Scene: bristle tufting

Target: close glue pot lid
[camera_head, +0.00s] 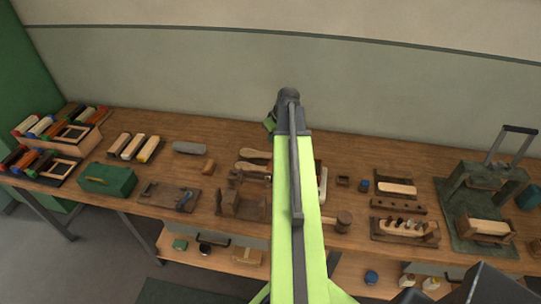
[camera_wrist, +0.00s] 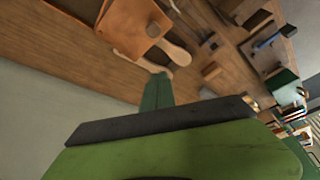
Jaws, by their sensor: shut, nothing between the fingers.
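I cannot pick out the glue pot or its lid with certainty. A small dark blue pot (camera_head: 365,185) stands right of my arm in the head view; whether it has a lid is too small to tell. A teal rounded vessel (camera_head: 528,197) stands at the far right edge. My arm hides the middle of the bench. My gripper (camera_head: 269,125) shows as a small green tip near the back of the bench, left of my arm's end. In the wrist view my gripper (camera_wrist: 159,82) is shut and empty, pointing towards pale wooden handles (camera_wrist: 145,62).
A wooden mallet (camera_head: 342,219) lies right of my arm. A green box (camera_head: 107,180) and brush trays are at left. The wall (camera_head: 200,75) closes the back.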

